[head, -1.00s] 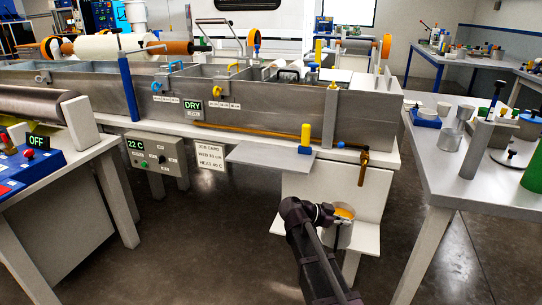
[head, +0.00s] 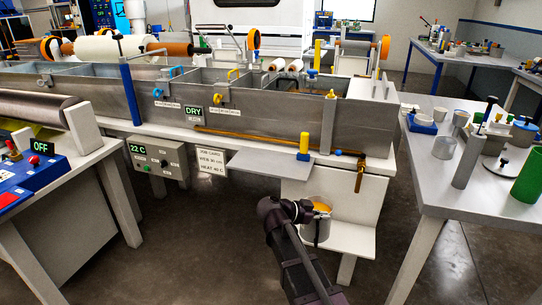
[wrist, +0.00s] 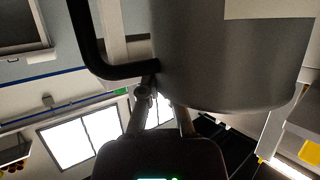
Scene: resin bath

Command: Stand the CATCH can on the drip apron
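The CATCH can (head: 322,232) is a grey can with orange resin inside and a dark handle. My gripper (head: 302,211) is shut on it at the handle side. The can is at the left end of the low white shelf, seemingly just clear of it; the exact gap is hard to tell. In the wrist view the can (wrist: 225,65) fills the top centre, its black handle at left, with my gripper's fingers (wrist: 162,108) against it. The grey plate jutting from the bench front, apparently the drip apron (head: 265,170), is empty, above and left of the can.
A brass drain pipe (head: 359,182) hangs over the low white shelf (head: 350,240). A yellow-and-blue post (head: 304,147) stands at the apron's right end. A grey side table (head: 450,190) with cans stands at right. A job card (head: 210,161) hangs left of the apron.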

